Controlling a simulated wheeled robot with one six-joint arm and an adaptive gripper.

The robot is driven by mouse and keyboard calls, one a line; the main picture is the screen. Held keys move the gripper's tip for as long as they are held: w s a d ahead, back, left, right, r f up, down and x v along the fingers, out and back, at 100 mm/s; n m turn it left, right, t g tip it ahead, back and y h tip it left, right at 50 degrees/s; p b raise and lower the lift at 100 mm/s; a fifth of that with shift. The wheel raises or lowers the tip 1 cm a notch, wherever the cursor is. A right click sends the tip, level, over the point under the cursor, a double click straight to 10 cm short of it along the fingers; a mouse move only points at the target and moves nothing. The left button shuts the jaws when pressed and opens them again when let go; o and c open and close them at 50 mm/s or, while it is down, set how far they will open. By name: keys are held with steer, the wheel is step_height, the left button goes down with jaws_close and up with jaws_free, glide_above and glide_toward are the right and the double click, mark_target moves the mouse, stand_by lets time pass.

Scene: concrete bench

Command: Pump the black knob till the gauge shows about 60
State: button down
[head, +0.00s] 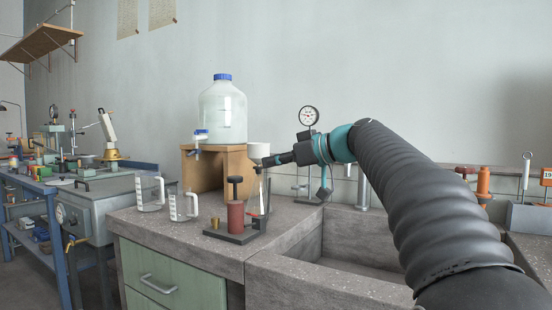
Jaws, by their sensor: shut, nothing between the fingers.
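The black knob (235,180) tops a thin rod on a red pump cylinder (236,214), upright on a dark base plate at the bench's front edge. The knob stands clear above the cylinder, with rod showing between. My gripper (260,163) is shut and empty, reaching in from the right. In the picture its tips are just right of and a little above the knob, apart from it; the depth between them is hard to tell. A round white-faced gauge (309,116) stands on a post behind my gripper. Its needle is too small to read.
Two measuring jugs (183,205) are to the left. A large blue-capped bottle (223,112) sits on a wooden stand (238,164) behind. A sink (345,255) opens to the right, below my arm.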

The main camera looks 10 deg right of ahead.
step_height(320, 180, up, 4)
steer(key=p, duration=0.3)
steer(key=shift+f, duration=0.1)
steer(key=p, duration=0.2)
glide_above(241, 179)
step_height(241, 179, down, 2)
step_height(241, 179, down, 3)
steer(key=shift+f, duration=0.1)
steer(key=shift+f+b, duration=0.3)
steer(key=shift+f, duration=0.35)
